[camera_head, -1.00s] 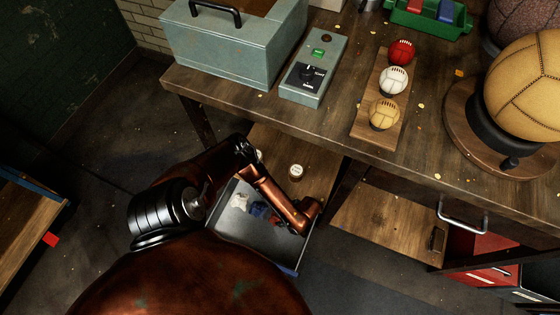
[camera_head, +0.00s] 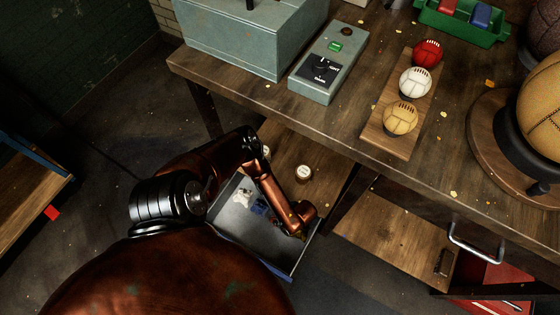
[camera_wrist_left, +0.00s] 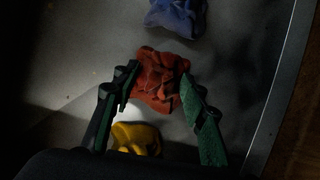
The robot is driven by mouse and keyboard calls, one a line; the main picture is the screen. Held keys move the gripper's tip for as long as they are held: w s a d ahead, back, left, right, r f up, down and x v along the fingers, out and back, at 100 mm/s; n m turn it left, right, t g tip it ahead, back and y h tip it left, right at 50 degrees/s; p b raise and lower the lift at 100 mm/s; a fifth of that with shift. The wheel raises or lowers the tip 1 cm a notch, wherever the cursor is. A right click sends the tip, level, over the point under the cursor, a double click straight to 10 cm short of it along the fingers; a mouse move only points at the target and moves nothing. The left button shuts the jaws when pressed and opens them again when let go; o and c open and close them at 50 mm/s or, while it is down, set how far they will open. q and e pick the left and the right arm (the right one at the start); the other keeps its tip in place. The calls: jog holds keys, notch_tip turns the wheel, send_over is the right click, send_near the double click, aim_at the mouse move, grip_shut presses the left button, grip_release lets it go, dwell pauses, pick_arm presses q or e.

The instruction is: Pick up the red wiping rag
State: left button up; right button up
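The red wiping rag (camera_wrist_left: 160,80) lies crumpled on the grey floor of a drawer-like tray (camera_head: 238,232). My left gripper (camera_wrist_left: 157,88) is open in the left wrist view, with one finger on each side of the rag's near part. I cannot tell whether the fingers touch it. In the head view my left arm reaches down over the tray and hides much of the red rag and the gripper. My right gripper is in neither view.
A blue rag (camera_wrist_left: 177,14) lies beyond the red one and a yellow rag (camera_wrist_left: 136,138) lies nearer. A whitish rag (camera_head: 242,196) is at the tray's left. The workbench (camera_head: 290,105) with balls and a control box overhangs behind.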

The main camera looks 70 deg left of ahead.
pick_arm(q)
grip_shut()
jog(key=shift+r, duration=0.15)
dwell(0.4)
